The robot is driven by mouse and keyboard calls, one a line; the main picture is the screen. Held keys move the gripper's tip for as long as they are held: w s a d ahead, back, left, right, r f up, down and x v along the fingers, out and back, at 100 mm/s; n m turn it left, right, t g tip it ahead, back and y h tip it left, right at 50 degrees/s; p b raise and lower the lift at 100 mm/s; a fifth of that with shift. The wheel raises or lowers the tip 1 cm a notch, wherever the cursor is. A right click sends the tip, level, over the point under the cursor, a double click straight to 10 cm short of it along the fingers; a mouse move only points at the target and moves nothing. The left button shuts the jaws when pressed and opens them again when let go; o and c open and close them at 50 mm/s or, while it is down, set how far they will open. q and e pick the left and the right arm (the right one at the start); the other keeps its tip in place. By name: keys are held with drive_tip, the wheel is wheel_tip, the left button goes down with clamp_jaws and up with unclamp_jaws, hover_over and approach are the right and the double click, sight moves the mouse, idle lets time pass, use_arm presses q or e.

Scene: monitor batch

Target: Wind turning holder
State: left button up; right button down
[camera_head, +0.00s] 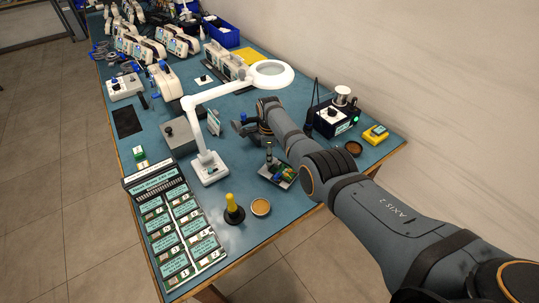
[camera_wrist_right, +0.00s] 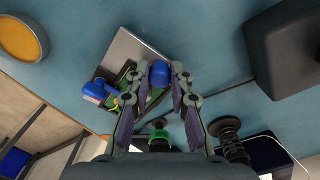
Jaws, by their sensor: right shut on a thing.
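A board holder with a grey metal plate (camera_wrist_right: 126,52) and a green circuit board (camera_wrist_right: 152,97) shows in the right wrist view. The holder also shows in the head view (camera_head: 284,174), on the bench just in front of the right gripper. My right gripper (camera_wrist_right: 159,88) is shut on a round blue knob (camera_wrist_right: 159,74) at the holder's edge. In the head view the right gripper (camera_head: 269,154) is small and partly hidden. A blue part (camera_wrist_right: 97,91) sits on the board's left side in the wrist view. My left gripper is not in view.
A white magnifier lamp (camera_head: 208,168) stands left of the holder. A display rack (camera_head: 180,235) lies at front left, a black station (camera_head: 333,118) behind right.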

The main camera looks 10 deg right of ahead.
drive_tip(key=shift+w+d+m+b, duration=0.3)
drive_tip(key=shift+d+m+b, duration=0.1)
drive_tip(key=shift+m, duration=0.3)
drive_tip(key=shift+w+d+m+b, duration=0.25)
drive_tip(key=shift+d+m+b, duration=0.35)
drive_tip(key=shift+m, duration=0.7)
drive_tip(key=c, duration=1.2)
unclamp_jaws()
drive_tip(key=shift+d, duration=0.1)
drive_tip(key=shift+w+r, duration=0.1)
drive_tip(key=shift+r, duration=0.05)
wheel_tip(320, 180, up, 12)
drive_tip(key=shift+f, duration=0.1)
